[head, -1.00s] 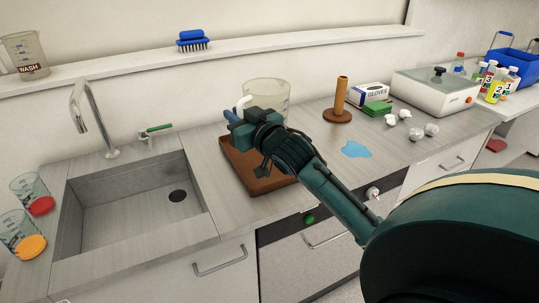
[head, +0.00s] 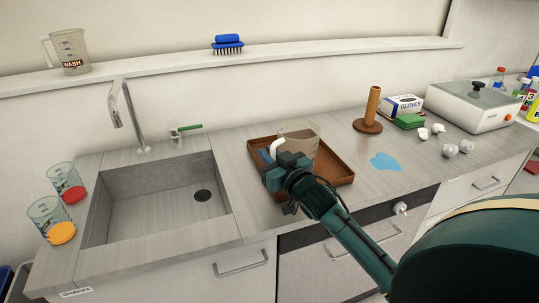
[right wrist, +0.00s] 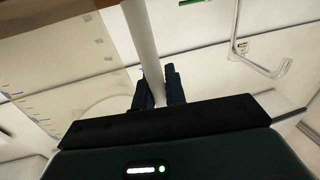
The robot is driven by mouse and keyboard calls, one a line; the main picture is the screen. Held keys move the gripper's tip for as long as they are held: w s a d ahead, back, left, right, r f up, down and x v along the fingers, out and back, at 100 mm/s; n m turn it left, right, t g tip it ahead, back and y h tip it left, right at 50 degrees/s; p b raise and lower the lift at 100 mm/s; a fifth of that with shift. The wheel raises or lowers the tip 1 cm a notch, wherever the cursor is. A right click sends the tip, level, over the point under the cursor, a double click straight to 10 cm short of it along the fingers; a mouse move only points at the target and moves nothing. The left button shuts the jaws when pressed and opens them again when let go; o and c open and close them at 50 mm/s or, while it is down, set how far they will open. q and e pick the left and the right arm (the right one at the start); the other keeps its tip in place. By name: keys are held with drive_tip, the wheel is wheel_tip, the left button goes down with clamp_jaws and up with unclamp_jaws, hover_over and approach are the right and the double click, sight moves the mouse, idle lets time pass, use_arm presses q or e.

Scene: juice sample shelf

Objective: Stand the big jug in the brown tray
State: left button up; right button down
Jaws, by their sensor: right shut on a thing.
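The big jug (head: 302,137) is clear with a white handle. In the head view it is over the brown tray (head: 338,178) and looks roughly upright. My right gripper (head: 277,160) is shut on its handle, and the right wrist view shows the pale handle (right wrist: 142,45) between the fingers (right wrist: 158,88). The jug's marked wall (right wrist: 62,62) is left of the handle there. The jug's base is partly hidden by my gripper, so I cannot tell whether it touches the tray floor. My left gripper is not in view.
A sink (head: 150,215) lies left of the tray. A brown post stand (head: 370,112) and a blue puddle (head: 385,161) are to its right. A WASH jug (head: 70,54) and a blue brush (head: 228,44) are on the shelf. Two beakers with coloured lids or contents stand at far left.

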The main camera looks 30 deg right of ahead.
drive_tip(key=shift+f, duration=0.1)
drive_tip(key=c, duration=1.4)
unclamp_jaws()
drive_tip(key=shift+c, duration=0.2)
drive_tip(key=shift+r, duration=0.2)
use_arm(q)
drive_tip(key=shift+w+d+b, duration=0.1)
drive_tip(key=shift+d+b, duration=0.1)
drive_tip(key=shift+b, duration=0.35)
use_arm(e)
drive_tip(key=s, duration=1.2)
drive_tip(key=shift+a, duration=0.25)
